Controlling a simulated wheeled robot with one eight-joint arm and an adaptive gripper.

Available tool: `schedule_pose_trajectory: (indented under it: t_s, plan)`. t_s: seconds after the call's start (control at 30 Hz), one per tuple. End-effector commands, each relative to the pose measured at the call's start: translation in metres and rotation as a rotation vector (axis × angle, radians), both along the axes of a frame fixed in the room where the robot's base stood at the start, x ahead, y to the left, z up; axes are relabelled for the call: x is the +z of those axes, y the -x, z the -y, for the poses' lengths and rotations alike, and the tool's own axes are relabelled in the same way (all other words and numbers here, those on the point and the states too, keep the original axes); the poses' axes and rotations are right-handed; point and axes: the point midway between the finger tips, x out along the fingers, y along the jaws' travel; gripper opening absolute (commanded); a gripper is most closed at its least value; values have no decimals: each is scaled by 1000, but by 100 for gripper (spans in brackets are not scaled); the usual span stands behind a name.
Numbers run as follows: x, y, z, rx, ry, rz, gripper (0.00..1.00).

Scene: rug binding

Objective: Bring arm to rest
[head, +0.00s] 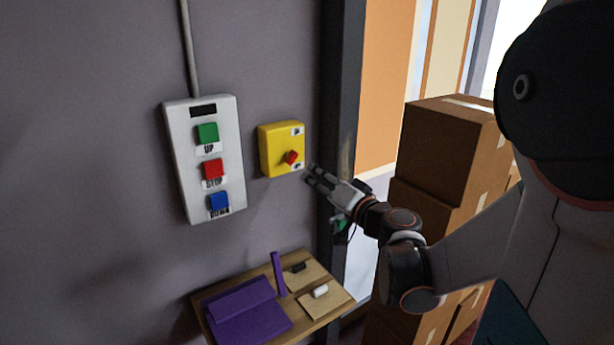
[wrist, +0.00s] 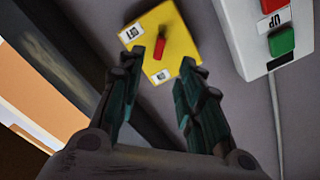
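My gripper (head: 314,175) is in front of the wall, just right of the yellow switch box (head: 281,150) in the head view. In the wrist view my gripper (wrist: 161,70) has its two fingers apart with nothing between them. The yellow box (wrist: 170,42) with its red knob (wrist: 159,48) lies beyond the fingertips. The knob also shows in the head view (head: 291,157), tilted. My arm reaches in from the right side of the head view, partly bent.
A white control panel (head: 183,165) with green, red and blue buttons hangs left of the yellow box. A wooden shelf (head: 318,323) below holds a purple object (head: 245,310) and small items. Stacked cardboard boxes (head: 447,150) stand behind my arm, near the doorway.

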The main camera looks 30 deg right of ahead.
Motion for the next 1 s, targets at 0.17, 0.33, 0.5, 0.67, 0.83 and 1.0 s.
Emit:
schedule_pose_trajectory:
  t_s: [0.17, 0.33, 0.5, 0.67, 0.83, 1.0]
  plan:
    - [0, 0, 0, 0, 0, 0, 33]
    - [0, 0, 0, 0, 0, 0, 33]
    - [-1, -1, -1, 3, 0, -5, 33]
    - [-10, -18, -21, 43, 3, -86, 33]
    - [-28, -49, -62, 93, 24, -265, 33]
    - [-35, -70, -94, 96, 71, -408, 33]
